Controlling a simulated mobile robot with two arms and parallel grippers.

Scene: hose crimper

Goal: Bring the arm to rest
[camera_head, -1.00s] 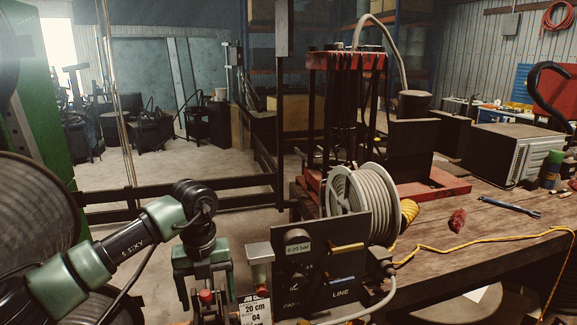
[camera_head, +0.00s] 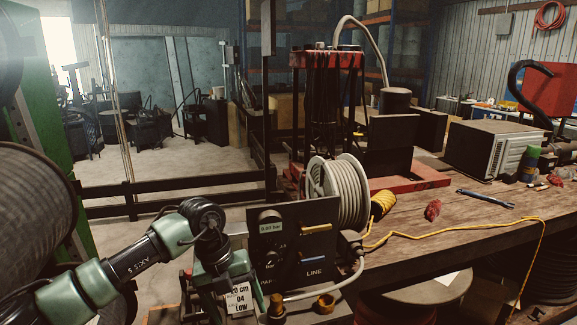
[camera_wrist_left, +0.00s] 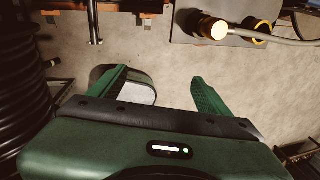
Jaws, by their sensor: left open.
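My left arm comes in from the lower left in the head view. Its gripper (camera_head: 212,296) points down beside the job card (camera_head: 239,299), partly hidden by the wrist and the picture's lower edge. Nothing is held between the fingers. My right gripper is in neither view.
A dark control panel (camera_head: 283,230) stands just right of the gripper, with brass fittings (camera_head: 326,303) below it. Behind are a hose reel (camera_head: 344,193) and the wooden bench (camera_head: 455,225). A large drum (camera_head: 33,215) is at left. Open floor lies beyond.

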